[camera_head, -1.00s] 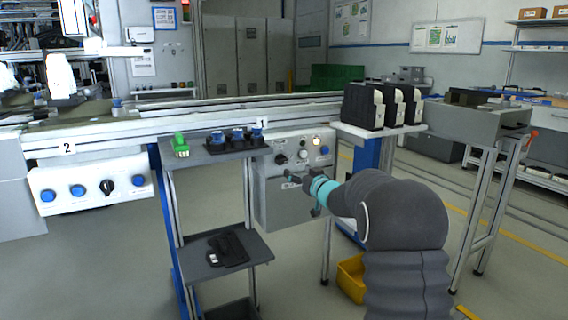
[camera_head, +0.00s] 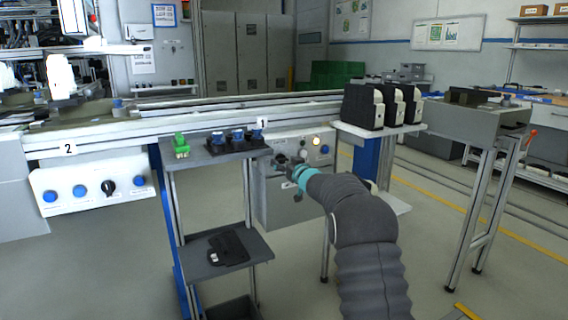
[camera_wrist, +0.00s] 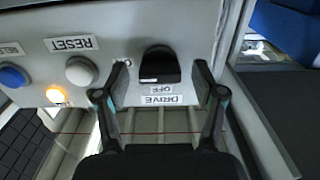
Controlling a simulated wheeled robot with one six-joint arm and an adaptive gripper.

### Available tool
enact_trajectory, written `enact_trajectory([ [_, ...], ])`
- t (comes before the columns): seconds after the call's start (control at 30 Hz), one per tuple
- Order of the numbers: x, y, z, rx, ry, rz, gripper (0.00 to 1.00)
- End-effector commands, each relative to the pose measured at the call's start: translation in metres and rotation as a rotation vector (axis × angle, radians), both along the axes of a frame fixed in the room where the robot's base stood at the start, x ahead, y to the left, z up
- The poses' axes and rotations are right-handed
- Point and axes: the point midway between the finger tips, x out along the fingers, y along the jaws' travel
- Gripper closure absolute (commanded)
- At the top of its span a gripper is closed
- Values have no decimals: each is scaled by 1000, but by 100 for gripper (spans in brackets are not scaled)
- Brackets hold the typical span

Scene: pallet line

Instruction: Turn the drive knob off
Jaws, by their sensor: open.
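The black drive knob (camera_wrist: 160,65) sits on the light panel of the control box (camera_head: 268,208), below conveyor label 1. In the wrist view its OFF (camera_wrist: 161,89) and DRIVE (camera_wrist: 162,100) labels appear upside down. My gripper (camera_wrist: 162,72) is open, with one finger on each side of the knob. A gap shows between the knob and each finger, and the knob is not clasped. In the head view my gripper (camera_head: 285,166) is at the panel's left part and largely covers the knob there. I cannot tell the knob's setting for sure.
The white RESET button (camera_wrist: 81,71), a blue button (camera_wrist: 12,75) and a lit orange lamp (camera_wrist: 57,95) share the panel. A white-topped stand (camera_head: 385,130) holding black cases is to the right.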

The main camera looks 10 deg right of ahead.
Motion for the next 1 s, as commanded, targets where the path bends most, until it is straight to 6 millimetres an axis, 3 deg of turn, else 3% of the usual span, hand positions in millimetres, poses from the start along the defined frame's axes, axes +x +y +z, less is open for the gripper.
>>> enact_trajectory([
  [0.07,0,0,0,0,0,0,31],
  [0.1,0,0,0,0,0,0,36],
  [0.33,0,0,0,0,0,0,91],
  [0.67,0,0,-1,-34,-11,0,91],
  [1.0,0,0,-2,-241,-77,0,91],
])
